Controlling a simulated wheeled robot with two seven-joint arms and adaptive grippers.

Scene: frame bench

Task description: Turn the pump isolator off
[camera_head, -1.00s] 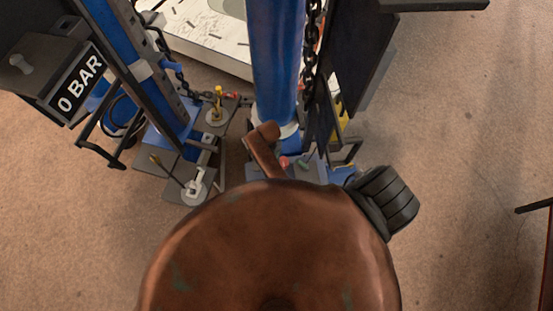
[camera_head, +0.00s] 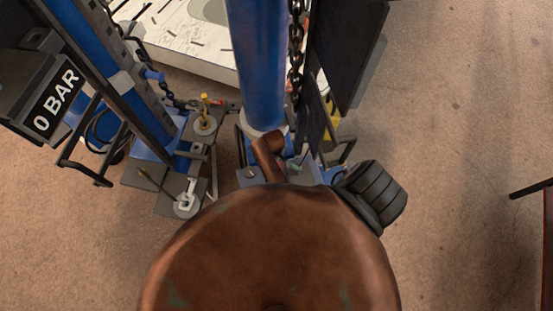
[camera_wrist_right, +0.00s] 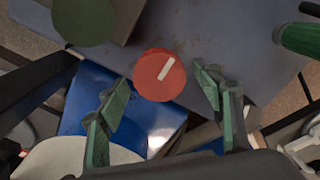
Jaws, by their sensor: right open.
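A round red knob (camera_wrist_right: 160,75) with a white pointer line shows in the right wrist view. Its line slants from lower left to upper right. My right gripper (camera_wrist_right: 163,92) has green-padded fingers spread apart, one on each side of the knob in the picture, with gaps between pads and knob. I cannot tell whether the fingertips are level with the knob. No label on the knob is readable. My left gripper is not in view.
A dark green disc (camera_wrist_right: 84,20) lies left of the knob, and a green rounded part (camera_wrist_right: 298,39) right. The head view shows a blue column (camera_head: 257,60), a hanging chain (camera_head: 296,50), a "0 BAR" sign (camera_head: 57,103) and a yellow-handled valve (camera_head: 205,112).

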